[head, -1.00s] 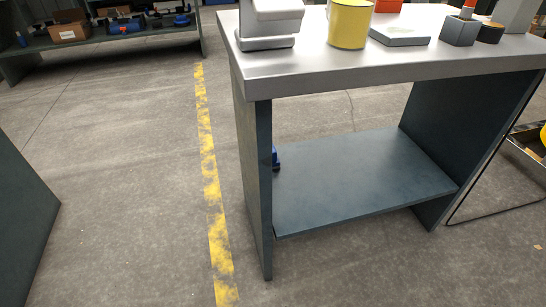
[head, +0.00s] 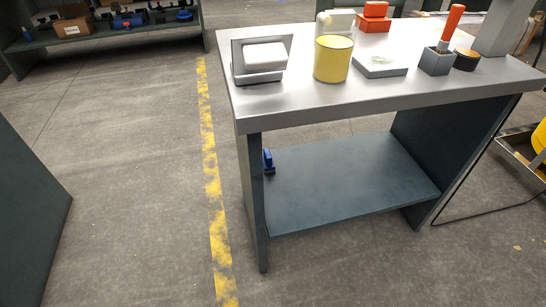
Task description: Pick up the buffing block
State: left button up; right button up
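No object can be told for certain as the buffing block. A white rounded block (head: 264,57) rests in a grey metal holder (head: 238,62) at the left end of the workbench top (head: 300,92). An orange-red block-like object (head: 373,22) sits at the back of the bench. A small blue object (head: 268,161) stands at the left end of the lower shelf (head: 350,185), partly hidden by the bench leg. Neither of my grippers is in view.
On the bench stand a yellow can (head: 333,59), a grey pad (head: 380,66), a grey cup (head: 437,61) with an orange-handled tool, and a dark round tin (head: 466,60). A cart (head: 522,150) stands at right. Floor around the yellow line (head: 210,165) is clear.

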aim_at(268, 166)
jog(key=i+l, duration=0.35)
jog(key=l, duration=0.15)
jog(key=i+l, duration=0.3)
jog(key=l, duration=0.15)
